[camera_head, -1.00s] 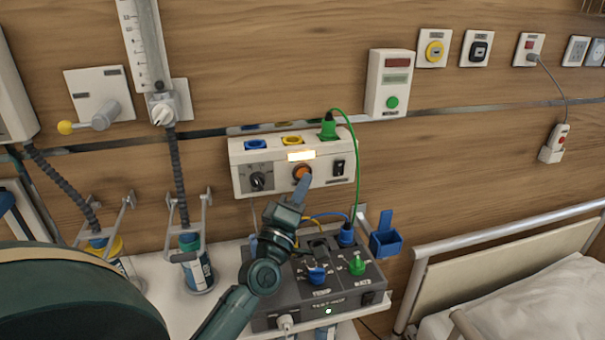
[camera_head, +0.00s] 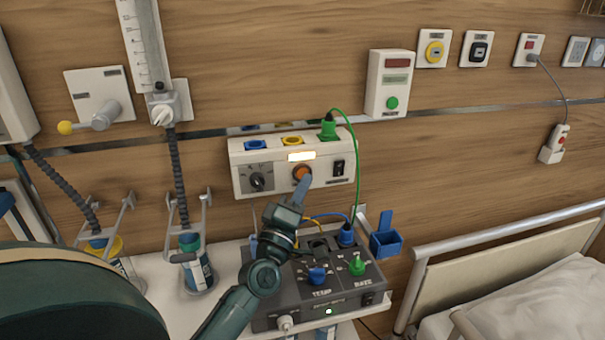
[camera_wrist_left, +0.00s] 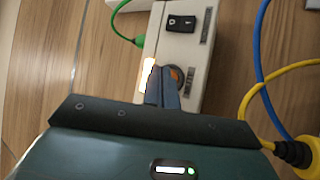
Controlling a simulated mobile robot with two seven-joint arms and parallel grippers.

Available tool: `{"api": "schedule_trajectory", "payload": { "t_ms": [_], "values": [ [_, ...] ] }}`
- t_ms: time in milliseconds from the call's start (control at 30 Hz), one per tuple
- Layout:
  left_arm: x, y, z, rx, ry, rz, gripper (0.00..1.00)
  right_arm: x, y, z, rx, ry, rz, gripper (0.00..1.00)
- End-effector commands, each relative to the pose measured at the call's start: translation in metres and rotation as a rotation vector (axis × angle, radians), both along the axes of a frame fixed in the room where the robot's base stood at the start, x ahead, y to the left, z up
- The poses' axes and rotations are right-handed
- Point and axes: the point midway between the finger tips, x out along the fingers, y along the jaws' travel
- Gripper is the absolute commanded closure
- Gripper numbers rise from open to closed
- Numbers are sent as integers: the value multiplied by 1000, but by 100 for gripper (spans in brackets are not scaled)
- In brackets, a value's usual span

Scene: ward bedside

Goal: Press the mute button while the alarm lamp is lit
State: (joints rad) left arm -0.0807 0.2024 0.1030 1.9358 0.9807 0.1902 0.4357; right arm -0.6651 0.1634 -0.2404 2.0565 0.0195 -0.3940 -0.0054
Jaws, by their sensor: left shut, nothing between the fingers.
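The white alarm box (camera_head: 317,176) is on the wall above the dark grey device. Its lamp (camera_head: 301,156) glows bright whitish-orange, and it also shows lit in the left wrist view (camera_wrist_left: 147,76). The round orange mute button (camera_head: 301,172) sits just below the lamp; part of it shows beside the fingers in the left wrist view (camera_wrist_left: 176,77). My left gripper (camera_head: 304,183) is shut and empty, its blue fingertips at the button's lower edge. I cannot tell whether they touch it or whether the button is pushed in. My right gripper is not in view.
The box also has a dial (camera_head: 258,181) and a black rocker switch (camera_head: 339,167). A green cable (camera_head: 357,150) runs from its top to the grey device (camera_head: 328,295) below. A blue holder (camera_head: 386,241) and the bed rail (camera_head: 500,228) are to the right.

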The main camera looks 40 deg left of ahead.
Motion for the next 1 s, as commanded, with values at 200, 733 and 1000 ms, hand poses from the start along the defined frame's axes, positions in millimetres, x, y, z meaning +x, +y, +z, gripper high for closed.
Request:
{"api": "schedule_trajectory", "payload": {
  "t_ms": [200, 733, 1000],
  "values": [
    [0, 0, 0, 0, 0, 0, 100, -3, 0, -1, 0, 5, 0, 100],
    [1, 1, 0, 0, 0, 0, 100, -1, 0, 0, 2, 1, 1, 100],
    [6, 7, 0, 1, 0, 0, 100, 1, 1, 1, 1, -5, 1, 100]
  ]
}}
